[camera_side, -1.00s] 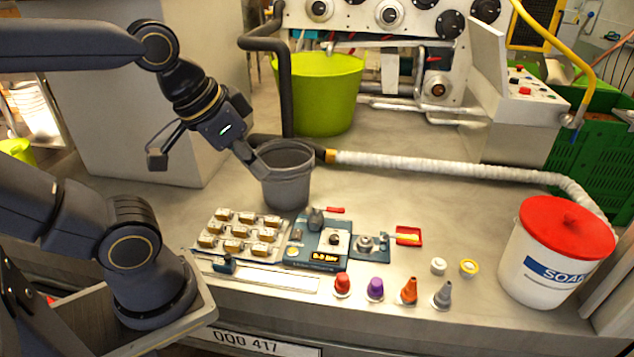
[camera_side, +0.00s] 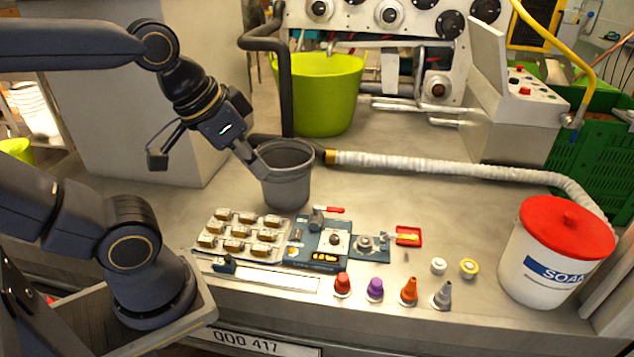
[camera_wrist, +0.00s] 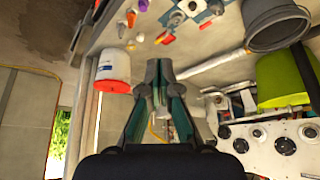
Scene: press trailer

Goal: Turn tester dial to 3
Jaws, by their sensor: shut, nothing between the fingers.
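The tester (camera_side: 297,254) is a blue unit on the bench in the side view. It has a white plate with a dark dial knob (camera_side: 335,239) and a lit orange display (camera_side: 325,257). The dial's setting is too small to read. My gripper (camera_side: 258,164) is up and to the left of the tester, its fingertips in front of the grey bucket's rim, apart from the dial. In the wrist view my gripper (camera_wrist: 158,66) shows its fingers meeting at the tips with nothing held. The dial cannot be made out there.
A grey bucket (camera_side: 287,184) stands behind the tester. A tray (camera_side: 238,233) of several small blocks lies left of it. Red, purple, orange and grey caps (camera_side: 342,284) stand in front. A small red tray (camera_side: 408,235) and a white soap bucket (camera_side: 540,262) are to the right.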

